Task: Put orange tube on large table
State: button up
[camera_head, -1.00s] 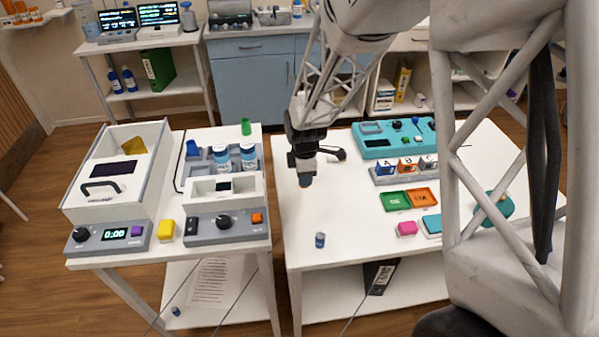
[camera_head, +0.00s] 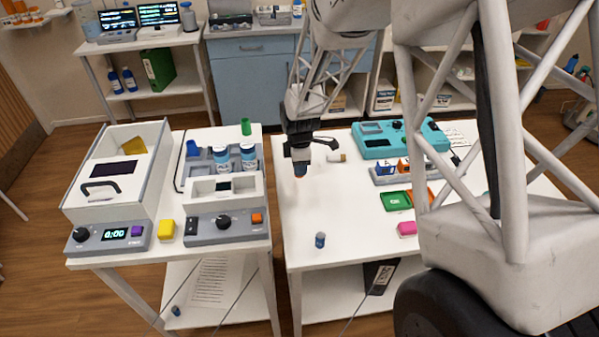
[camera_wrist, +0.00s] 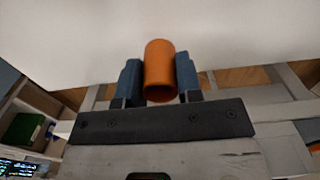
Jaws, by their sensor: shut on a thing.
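The orange tube (camera_wrist: 160,72) is held between the two blue fingers of my gripper (camera_wrist: 160,85) in the wrist view, one finger on each side. In the head view my gripper (camera_head: 300,168) points down over the left part of the white right-hand table (camera_head: 350,225). The tube appears to be above the table top; I cannot tell the exact gap.
A small blue-capped vial (camera_head: 320,240) stands near the table's front left. A teal device (camera_head: 390,138), a green tray (camera_head: 396,201) and a pink block (camera_head: 407,229) are farther right. The left table (camera_head: 230,258) holds several devices.

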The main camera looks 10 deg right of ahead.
jog(key=shift+f, duration=1.5)
jog(key=shift+f, duration=0.1)
jog(key=o, duration=0.9)
notch_tip(320, 180, up, 12)
jog(key=shift+r, duration=0.2)
